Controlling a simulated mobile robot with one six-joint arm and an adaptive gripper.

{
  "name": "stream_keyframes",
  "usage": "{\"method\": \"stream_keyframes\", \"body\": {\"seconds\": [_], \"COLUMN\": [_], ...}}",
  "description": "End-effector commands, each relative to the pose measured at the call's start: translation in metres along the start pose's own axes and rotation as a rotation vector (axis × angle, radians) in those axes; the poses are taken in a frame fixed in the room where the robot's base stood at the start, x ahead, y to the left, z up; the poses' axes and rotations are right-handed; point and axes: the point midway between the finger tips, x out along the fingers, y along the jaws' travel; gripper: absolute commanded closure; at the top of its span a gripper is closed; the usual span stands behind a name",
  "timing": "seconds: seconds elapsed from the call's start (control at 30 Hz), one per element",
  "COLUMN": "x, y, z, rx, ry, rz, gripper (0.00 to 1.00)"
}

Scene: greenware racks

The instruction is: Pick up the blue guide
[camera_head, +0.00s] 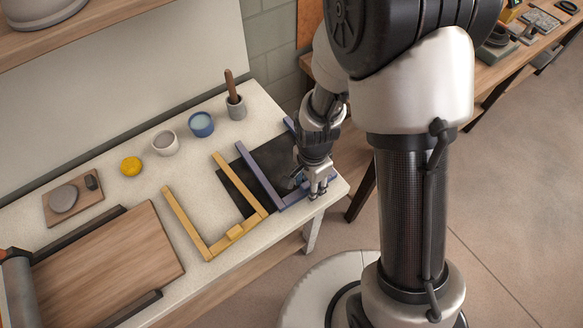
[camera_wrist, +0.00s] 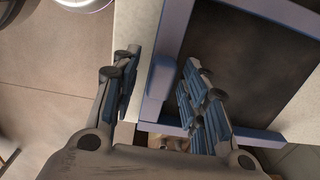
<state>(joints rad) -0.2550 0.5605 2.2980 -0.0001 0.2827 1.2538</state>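The blue guide (camera_head: 261,177) is a bluish-purple frame lying near the right end of the pale worktop, partly over a dark mat (camera_head: 235,190). My gripper (camera_head: 317,188) is low over its near right corner and hides part of it. In the wrist view the blue guide (camera_wrist: 173,40) runs between my fingers, with a raised block (camera_wrist: 159,80) on its bar. My gripper (camera_wrist: 158,68) is open, one finger on each side of the block, with gaps visible. Whether the fingers touch the worktop cannot be told.
A wooden board (camera_head: 110,262) is at the left. A yellow lump (camera_head: 131,166), a grey bowl (camera_head: 165,143), a blue cup (camera_head: 201,124) and a pot with a wooden handle (camera_head: 236,108) stand along the back. The worktop edge is close by.

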Motion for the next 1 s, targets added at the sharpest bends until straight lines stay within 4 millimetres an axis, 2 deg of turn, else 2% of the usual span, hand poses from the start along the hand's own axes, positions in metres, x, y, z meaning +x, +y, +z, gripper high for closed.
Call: {"method": "stream_keyframes", "body": {"seconds": [0.07, 0.57, 1.0], "x": [-0.0001, -0.0002, -0.0062], "y": [0.0, 0.0001, -0.0004], "z": [0.0, 0.0, -0.0001], "rx": [0.0, 0.0, 0.0], "ry": [0.0, 0.0, 0.0], "rz": [0.0, 0.0, -0.001], "gripper": [0.67, 1.0, 1.0]}}
